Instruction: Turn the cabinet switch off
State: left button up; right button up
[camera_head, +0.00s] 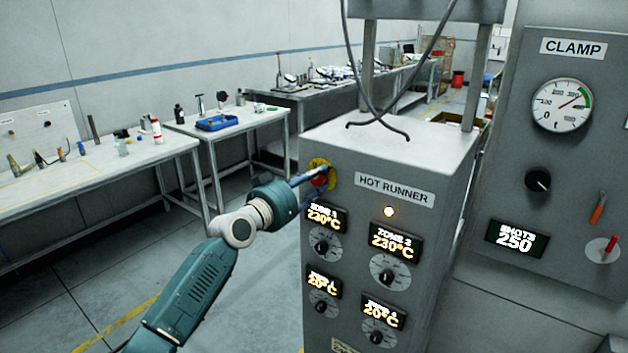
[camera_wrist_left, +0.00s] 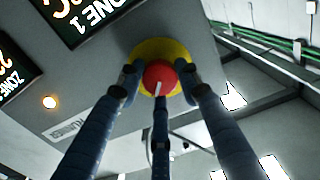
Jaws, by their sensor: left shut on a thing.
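The grey HOT RUNNER cabinet (camera_head: 340,145) stands at the centre right. Its switch is a red knob (camera_head: 319,181) on a yellow plate (camera_head: 331,171), at the upper left of the front panel. My left gripper (camera_head: 313,177) is at the knob, and its fingers partly hide it in the head view. In the left wrist view the fingers close around the red knob (camera_wrist_left: 160,74), in front of the yellow plate (camera_wrist_left: 164,48). A pale mark shows on the knob. The amber lamp (camera_head: 389,211) is lit. My right gripper is not in view.
Several zone displays (camera_head: 396,242) and black dials (camera_head: 387,276) sit below the knob. A CLAMP panel (camera_head: 515,130) with a gauge stands to the right. Workbenches (camera_head: 90,182) line the left and back. The floor left of the cabinet is clear apart from my arm.

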pick_arm(q)
jog(key=shift+w+a+r+n+p, duration=0.1)
jog(key=shift+n+p, duration=0.5)
jog(key=shift+n, duration=2.3)
jog(key=shift+w+a+r+n+p, duration=0.15)
jog(key=shift+n+p, duration=0.45)
jog(key=shift+n, duration=2.3)
jog(key=shift+s+a+r+n+p, duration=0.1)
jog(key=shift+n+p, duration=0.5)
jog(key=shift+n, duration=2.3)
jog(key=o, duration=1.1)
jog(key=shift+f, duration=0.1)
jog(key=shift+o, duration=0.2)
jog(key=shift+w+a+f, duration=0.1)
jog(key=shift+f, duration=0.15)
jog(key=v, duration=1.2)
